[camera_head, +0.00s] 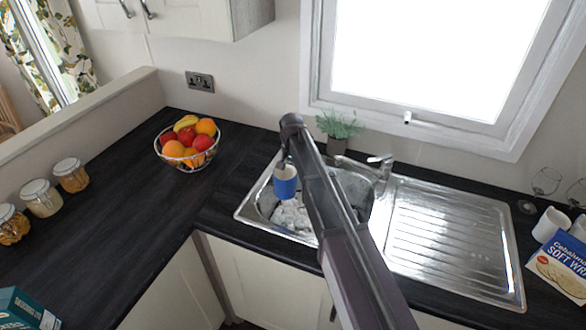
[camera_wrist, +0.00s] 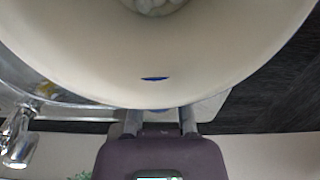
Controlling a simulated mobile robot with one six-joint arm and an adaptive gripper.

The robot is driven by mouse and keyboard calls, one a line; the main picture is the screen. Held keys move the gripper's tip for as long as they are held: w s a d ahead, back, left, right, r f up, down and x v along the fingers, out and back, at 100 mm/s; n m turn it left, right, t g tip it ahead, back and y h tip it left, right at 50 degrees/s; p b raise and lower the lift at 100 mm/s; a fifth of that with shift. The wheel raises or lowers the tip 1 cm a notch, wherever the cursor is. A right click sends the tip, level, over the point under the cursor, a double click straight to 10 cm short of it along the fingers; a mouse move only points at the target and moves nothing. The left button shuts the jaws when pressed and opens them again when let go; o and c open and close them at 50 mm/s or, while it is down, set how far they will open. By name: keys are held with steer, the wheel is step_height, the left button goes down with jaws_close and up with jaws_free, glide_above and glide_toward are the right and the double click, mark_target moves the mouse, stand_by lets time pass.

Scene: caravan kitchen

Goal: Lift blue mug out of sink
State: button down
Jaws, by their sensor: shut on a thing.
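The blue mug (camera_head: 285,182), with a pale inside, hangs upright over the left part of the sink (camera_head: 247,215) in the head view. In the wrist view the mug's cream inner wall (camera_wrist: 150,55) fills most of the upper picture. My gripper (camera_wrist: 160,118) is shut on the mug's near rim side, its two fingers at the wall. In the head view my gripper (camera_head: 286,156) is small and partly hidden by my arm. My arm also covers part of the basin. Whether the mug clears the sink rim is hard to tell.
Crumpled whitish stuff (camera_head: 292,216) lies in the basin. The tap (camera_head: 380,165) and a potted plant (camera_head: 338,128) stand behind the sink. The ribbed drainer (camera_head: 450,235) is bare. A fruit basket (camera_head: 188,147) stands left of the sink, with free dark counter (camera_head: 110,215) around it.

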steer(key=shift+s+a+r+p, duration=0.3)
steer(key=shift+s+r+p, duration=0.1)
steer(key=shift+s+r, duration=0.35)
steer(key=shift+s+f, duration=0.1)
steer(key=shift+f, duration=0.05)
